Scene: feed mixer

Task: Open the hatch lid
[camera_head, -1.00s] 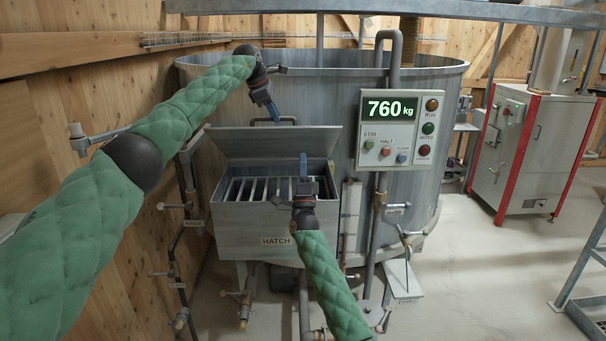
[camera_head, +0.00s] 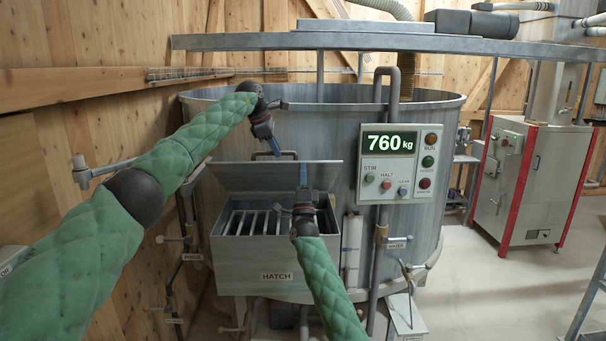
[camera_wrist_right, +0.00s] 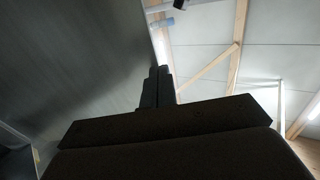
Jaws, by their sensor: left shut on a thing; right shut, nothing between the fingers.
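The grey hatch lid (camera_head: 245,177) stands raised and tilted back above the hatch box (camera_head: 250,262), which is labelled HATCH. The box mouth is uncovered and its bar grate (camera_head: 252,222) shows inside. My left gripper (camera_head: 275,148) is shut on the lid handle (camera_head: 290,154) at the lid's upper edge. My right gripper (camera_head: 303,168) is shut and empty, fingers pointing up, in front of the lid's right part. In the right wrist view its closed fingers (camera_wrist_right: 156,88) stand beside a grey metal surface, probably the lid. I cannot tell whether they touch it.
The large round mixer tank (camera_head: 330,115) stands behind the hatch. A control panel (camera_head: 396,162) reading 760 kg is to the right of the lid, next to a vertical pipe (camera_head: 378,240). A red-framed cabinet (camera_head: 530,185) stands farther right. Open floor (camera_head: 480,280) lies between.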

